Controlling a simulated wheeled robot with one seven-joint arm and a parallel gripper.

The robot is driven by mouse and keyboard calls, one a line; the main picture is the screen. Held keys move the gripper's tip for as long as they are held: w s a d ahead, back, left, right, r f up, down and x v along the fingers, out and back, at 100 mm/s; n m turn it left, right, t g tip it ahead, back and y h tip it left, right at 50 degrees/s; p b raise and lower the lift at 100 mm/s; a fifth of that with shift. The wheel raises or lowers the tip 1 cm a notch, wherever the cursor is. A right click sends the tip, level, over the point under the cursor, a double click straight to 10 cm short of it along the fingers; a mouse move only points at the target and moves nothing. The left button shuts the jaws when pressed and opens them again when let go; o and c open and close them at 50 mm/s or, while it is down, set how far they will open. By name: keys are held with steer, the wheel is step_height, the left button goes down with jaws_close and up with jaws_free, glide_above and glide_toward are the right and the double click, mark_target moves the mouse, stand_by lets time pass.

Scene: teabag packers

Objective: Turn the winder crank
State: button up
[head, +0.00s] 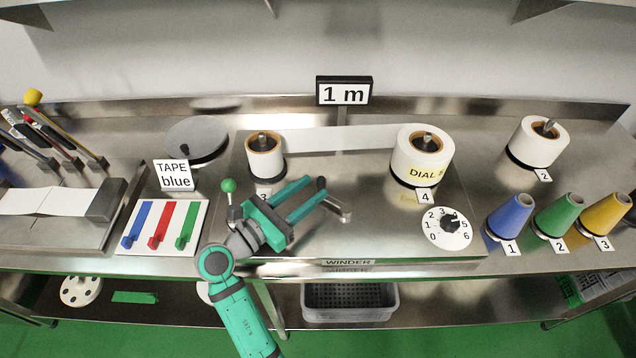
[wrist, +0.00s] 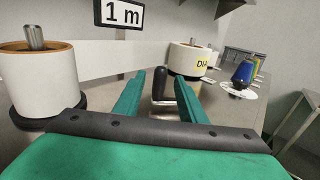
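The winder (head: 350,240) is a steel box on the bench with a white paper roll on each of two spindles and a paper strip between them. Its crank shows in the head view as a silver arm (head: 337,209) with a dark upright grip. In the wrist view the crank's black grip (wrist: 160,84) stands between my fingers, with its metal arm below. My gripper (head: 310,190) is open, with its two green fingers apart on either side of the grip. I cannot tell whether either finger touches it. The gripper body hides part of the winder's front left.
A green-knobbed lever (head: 229,187) stands close to my gripper on the left. The left roll (head: 264,158) and right roll (head: 408,155) stand behind. A numbered dial (head: 446,229) sits at right, beyond it coloured cones (head: 509,216). A "1 m" sign (head: 344,92) stands at the back.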

steer(key=v, duration=0.6)
steer(key=shift+s+a+r, duration=0.1)
steer(key=shift+s+a, duration=0.1)
steer(key=c, duration=0.4)
steer(key=s+a+r, duration=0.1)
steer(key=s+a+g+y, duration=0.1)
steer(key=s+a, duration=0.1)
steer(key=s+a+r+g+y, duration=0.1)
steer(key=s+a, duration=0.1)
steer(key=shift+a+r, duration=0.15)
steer(key=shift+r, duration=0.2)
jaws_close()
steer(key=x, duration=1.2)
steer(key=shift+w+d+f, duration=0.1)
steer(key=shift+d, duration=0.1)
steer(key=shift+w+d, duration=0.45)
